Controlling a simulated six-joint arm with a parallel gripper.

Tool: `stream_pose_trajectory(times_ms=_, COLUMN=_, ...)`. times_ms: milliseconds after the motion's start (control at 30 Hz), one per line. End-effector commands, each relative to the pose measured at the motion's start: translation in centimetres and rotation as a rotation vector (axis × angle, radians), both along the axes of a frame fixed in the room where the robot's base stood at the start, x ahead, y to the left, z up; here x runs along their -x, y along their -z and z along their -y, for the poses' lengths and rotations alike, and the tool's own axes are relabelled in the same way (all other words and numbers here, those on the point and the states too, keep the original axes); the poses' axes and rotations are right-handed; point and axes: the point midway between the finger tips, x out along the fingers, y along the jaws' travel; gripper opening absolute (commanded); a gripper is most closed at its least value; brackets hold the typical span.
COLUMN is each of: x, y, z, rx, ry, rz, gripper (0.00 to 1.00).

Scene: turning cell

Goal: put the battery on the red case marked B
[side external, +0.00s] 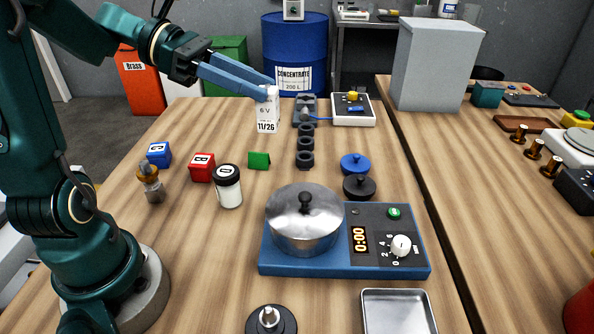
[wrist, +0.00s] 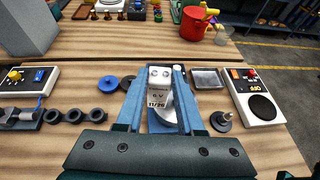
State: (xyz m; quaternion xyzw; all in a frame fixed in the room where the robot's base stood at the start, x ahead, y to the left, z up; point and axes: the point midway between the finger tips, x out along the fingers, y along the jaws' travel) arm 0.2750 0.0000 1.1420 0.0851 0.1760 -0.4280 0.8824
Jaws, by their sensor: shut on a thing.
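The battery (side external: 267,114) is a white block printed "6 V" and "11/26". My gripper (side external: 266,92) is shut on its upper end; the battery hangs upright and appears to be above the table. In the wrist view the battery (wrist: 158,89) sits between the blue fingers of my gripper (wrist: 155,82), with two round terminals on top. The red case marked B (side external: 202,168) stands on the table in the side view, left of and nearer than the battery. It does not show in the wrist view.
A blue case marked C (side external: 159,155) and a brown-topped bottle (side external: 150,183) are left of the red case. A black-lidded jar (side external: 228,187) stands close at its right, with a green block (side external: 259,160) beyond. A pot (side external: 304,222) sits on a blue hotplate (side external: 345,262).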

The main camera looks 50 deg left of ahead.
Motion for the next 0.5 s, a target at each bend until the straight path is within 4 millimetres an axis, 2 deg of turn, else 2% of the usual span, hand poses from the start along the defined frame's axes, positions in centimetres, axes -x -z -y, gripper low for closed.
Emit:
stream_pose_trajectory(times_ms=267, x=1.5, y=1.7, z=0.7, rx=0.004, ry=0.178, rz=-0.002, gripper=0.0)
stream_pose_trajectory(times_ms=500, x=4.0, y=3.9, z=1.3, rx=0.006, ry=0.403, rz=-0.003, gripper=0.0)
